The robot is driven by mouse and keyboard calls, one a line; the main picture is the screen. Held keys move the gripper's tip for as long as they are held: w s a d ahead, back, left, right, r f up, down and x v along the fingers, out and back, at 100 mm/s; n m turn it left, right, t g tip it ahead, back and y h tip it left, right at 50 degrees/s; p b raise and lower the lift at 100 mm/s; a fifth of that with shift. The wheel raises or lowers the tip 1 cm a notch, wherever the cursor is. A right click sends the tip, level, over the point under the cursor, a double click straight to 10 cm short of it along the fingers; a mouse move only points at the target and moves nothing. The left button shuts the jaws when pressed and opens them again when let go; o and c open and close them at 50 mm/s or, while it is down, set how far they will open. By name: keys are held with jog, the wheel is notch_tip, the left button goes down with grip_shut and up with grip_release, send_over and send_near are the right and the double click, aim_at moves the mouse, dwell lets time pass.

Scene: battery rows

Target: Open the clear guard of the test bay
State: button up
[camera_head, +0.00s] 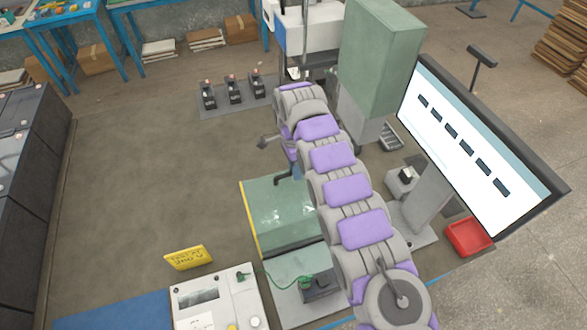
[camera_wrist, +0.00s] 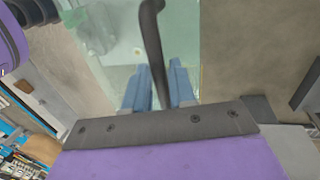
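The test bay's clear guard (camera_head: 282,215) is a pale green, see-through cover with a yellow left edge, and it looks lowered. It also shows in the wrist view (camera_wrist: 185,35). A dark bent handle (camera_head: 284,179) rises at its far edge. In the wrist view the handle (camera_wrist: 152,35) runs down between the blue fingers of my gripper (camera_wrist: 161,72). The fingers stand on either side of it, with a slight gap visible, so they look open around it. In the head view my arm hides most of the gripper and the bay's right side.
A device with a small screen (camera_head: 205,300) and a yellow sign (camera_head: 188,257) stand at the front. A monitor (camera_head: 470,150) and a red tray (camera_head: 468,238) are on the right. Several black units (camera_head: 233,90) stand behind. The mat to the left is clear.

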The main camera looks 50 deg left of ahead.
jog(key=shift+o, duration=1.4)
jog(key=shift+s, duration=0.15)
jog(key=shift+p+v, duration=0.3)
jog(key=shift+v, duration=1.05)
jog(key=p+v, duration=0.2)
jog(key=shift+a+r+p, duration=0.15)
jog(key=shift+r+p, duration=0.1)
jog(key=shift+p, duration=0.15)
jog(key=p+v, duration=0.2)
jog(key=p, duration=0.4)
jog(key=shift+a, duration=0.1)
jog(key=shift+p, duration=0.3)
